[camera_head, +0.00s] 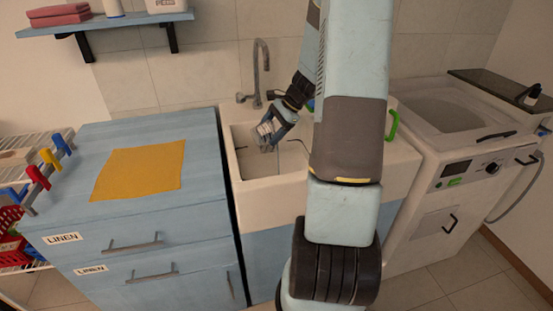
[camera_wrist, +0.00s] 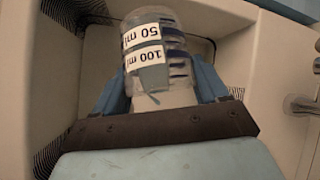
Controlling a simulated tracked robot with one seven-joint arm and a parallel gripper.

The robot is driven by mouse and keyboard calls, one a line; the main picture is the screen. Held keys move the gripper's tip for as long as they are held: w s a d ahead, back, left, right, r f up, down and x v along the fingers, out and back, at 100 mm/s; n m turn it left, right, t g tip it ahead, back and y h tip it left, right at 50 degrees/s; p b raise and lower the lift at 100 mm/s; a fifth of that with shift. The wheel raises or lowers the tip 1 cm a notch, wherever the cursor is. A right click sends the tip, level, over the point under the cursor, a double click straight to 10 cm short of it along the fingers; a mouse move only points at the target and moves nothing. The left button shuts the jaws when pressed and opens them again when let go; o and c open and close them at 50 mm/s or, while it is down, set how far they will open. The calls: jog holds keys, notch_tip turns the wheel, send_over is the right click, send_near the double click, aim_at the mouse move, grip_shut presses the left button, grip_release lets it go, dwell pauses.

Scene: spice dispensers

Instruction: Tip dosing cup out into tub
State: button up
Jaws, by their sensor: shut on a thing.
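My gripper (camera_head: 268,136) hangs over the cream sink, left of my arm in the head view. It is shut on the dosing cup (camera_head: 264,142), a small clear vessel. In the wrist view the cup (camera_wrist: 152,40) sits between two blue fingers and shows white labels, 50 ml and 100 ml, upside down. Its contents and exact tilt are unclear. An open tub (camera_head: 440,108) is set into the top of the white machine at the right, well apart from the cup.
The sink (camera_head: 240,170) lies below the gripper, with a grey tap (camera_head: 258,80) behind it. A blue cabinet (camera_head: 75,160) with a yellow cloth (camera_head: 138,169) stands at left. A green handle (camera_head: 393,124) rises between sink and machine.

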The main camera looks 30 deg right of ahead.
aim_at(263, 136)
jog(key=shift+d+r+y, duration=0.1)
jog(key=shift+d+y, duration=0.3)
jog(key=shift+y, duration=0.7)
dwell(0.7)
jog(key=shift+a+h, duration=0.4)
jog(key=shift+h, duration=0.6)
jog(key=shift+a+h, duration=0.9)
jog(key=shift+d+f+h, duration=0.1)
jog(key=shift+f+h, duration=0.25)
jog(key=shift+h, duration=0.45)
jog(key=shift+a+f+n+h+b, duration=0.2)
jog(key=shift+h+b, duration=0.15)
jog(key=shift+h, duration=0.4)
jog(key=shift+a+f+n+h+b, duration=0.2)
jog(key=shift+h+b, duration=0.15)
jog(key=shift+h, duration=0.35)
jog(key=shift+a+f+n+h+b, duration=0.1)
jog(key=shift+a+n+h+b, duration=0.2)
jog(key=shift+h, duration=0.45)
jog(key=shift+w+a+f+h+b, duration=0.1)
jog(key=shift+a+f+h+b, duration=0.15)
jog(key=shift+a+h+b, duration=0.65)
jog(key=shift+a+f+h+b, duration=0.25)
jog(key=shift+a+h+b, duration=0.45)
jog(key=shift+h, duration=0.3)
jog(key=shift+a+r, duration=0.1)
